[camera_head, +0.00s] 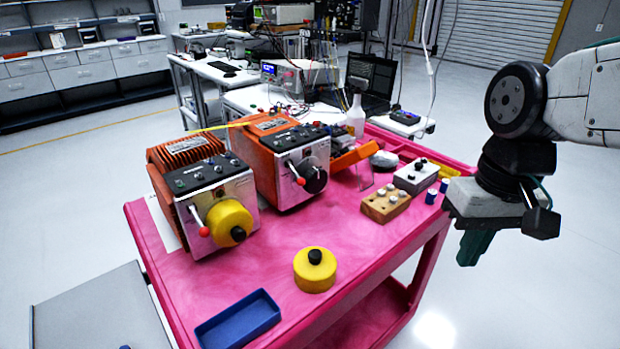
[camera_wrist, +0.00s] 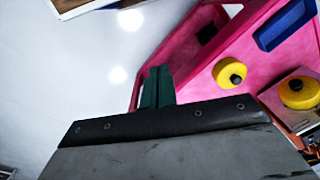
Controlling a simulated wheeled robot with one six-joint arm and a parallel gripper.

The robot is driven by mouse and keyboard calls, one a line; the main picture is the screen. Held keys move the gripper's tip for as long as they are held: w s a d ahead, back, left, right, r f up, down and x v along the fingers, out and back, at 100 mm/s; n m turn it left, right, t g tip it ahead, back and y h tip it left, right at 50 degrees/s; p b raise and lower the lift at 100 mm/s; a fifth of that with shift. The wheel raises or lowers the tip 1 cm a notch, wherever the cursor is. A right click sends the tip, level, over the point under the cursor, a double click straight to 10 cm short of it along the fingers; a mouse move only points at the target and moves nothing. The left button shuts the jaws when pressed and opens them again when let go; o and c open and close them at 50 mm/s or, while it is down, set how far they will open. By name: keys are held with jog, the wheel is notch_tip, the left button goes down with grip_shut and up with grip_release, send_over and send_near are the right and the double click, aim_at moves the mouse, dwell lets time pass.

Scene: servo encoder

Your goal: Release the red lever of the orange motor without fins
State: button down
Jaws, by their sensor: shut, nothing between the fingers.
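The orange motor without fins (camera_head: 258,160) stands at the back middle of the pink cart in the head view. Its red lever (camera_head: 300,181) is on the left of its silver front plate, beside a black round knob (camera_head: 313,177). A second orange motor with fins (camera_head: 185,153) stands to its left, with its own red lever (camera_head: 204,232) and a yellow disc on its front. My gripper (camera_head: 472,250) hangs off the cart's right side, far from both motors. Its green fingers are shut and empty; they also show in the wrist view (camera_wrist: 157,85).
On the pink cart (camera_head: 262,272) lie a loose yellow disc (camera_head: 315,270), a blue tray (camera_head: 238,318), a wooden block with pegs (camera_head: 385,204) and a grey switch box (camera_head: 416,177). A white bottle (camera_head: 355,117) stands behind.

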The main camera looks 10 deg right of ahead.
jog(key=w+a+f+m+y, duration=0.25)
jog(key=w+a, duration=0.25)
jog(key=w, duration=0.6)
jog(key=w+a+f+m+y, duration=0.2)
jog(key=w+a+m+y, duration=0.15)
jog(key=w, duration=0.75)
jog(key=m+t+y, duration=0.2)
jog(key=m+t, duration=0.1)
send_near(297, 176)
jog(key=d+f, duration=0.1)
jog(key=d, duration=0.3)
jog(key=shift+w+a, duration=0.15)
jog(key=shift+w, duration=0.05)
jog(key=x, duration=1)
jog(key=shift+w+r, duration=0.1)
